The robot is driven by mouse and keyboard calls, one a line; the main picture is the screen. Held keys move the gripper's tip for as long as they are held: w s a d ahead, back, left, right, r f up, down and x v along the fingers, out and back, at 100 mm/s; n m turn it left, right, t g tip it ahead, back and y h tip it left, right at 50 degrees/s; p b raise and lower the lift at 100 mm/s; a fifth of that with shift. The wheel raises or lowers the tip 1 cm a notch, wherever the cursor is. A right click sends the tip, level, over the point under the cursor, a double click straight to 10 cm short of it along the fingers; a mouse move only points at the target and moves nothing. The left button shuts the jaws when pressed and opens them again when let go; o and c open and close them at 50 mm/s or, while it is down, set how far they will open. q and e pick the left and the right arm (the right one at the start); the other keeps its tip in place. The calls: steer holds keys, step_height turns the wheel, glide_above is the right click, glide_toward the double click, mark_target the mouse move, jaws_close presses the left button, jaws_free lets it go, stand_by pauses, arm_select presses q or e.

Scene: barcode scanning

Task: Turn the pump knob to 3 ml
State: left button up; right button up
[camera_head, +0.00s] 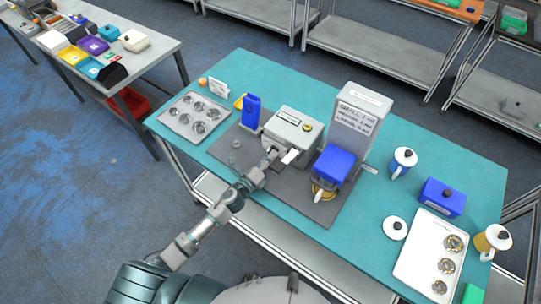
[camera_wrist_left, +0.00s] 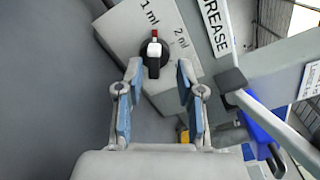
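The grey pump box (camera_head: 293,122) stands on a dark grey mat at the middle of the table. In the left wrist view its face (camera_wrist_left: 118,24) carries the marks "1 ml" and "2 ml" and a "GREASE" label; no 3 ml mark is visible. The black pump knob (camera_wrist_left: 154,62) has a white and red pointer, directed up in the picture, between the two visible marks. My left gripper (camera_wrist_left: 158,72) is open, with its blue-padded fingertips on either side of the knob's near edge; contact cannot be told. In the head view the left gripper (camera_head: 272,160) is at the pump's front.
A tall grey unit (camera_head: 359,112) with a text panel stands right of the pump, with a blue block (camera_head: 334,165) in front. A blue upright item (camera_head: 251,110) is to the left. Trays of metal parts (camera_head: 180,126) and mugs (camera_head: 401,162) stand on the teal table (camera_head: 232,69).

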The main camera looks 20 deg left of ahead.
arm_select(q)
steer(key=shift+w+a, duration=0.2)
steer(key=shift+w, duration=0.1)
steer(key=shift+w+a+f, duration=0.1)
steer(key=shift+a, duration=0.75)
steer(key=shift+f, duration=0.1)
steer(key=shift+c, duration=0.7)
steer(key=shift+d, duration=0.1)
steer(key=c, duration=0.4)
steer(key=shift+d, duration=0.25)
jaws_close()
steer(key=shift+s+d, duration=0.2)
steer(key=shift+d, duration=0.2)
steer(key=shift+a, duration=0.15)
arm_select(e)
steer(key=shift+r, duration=0.2)
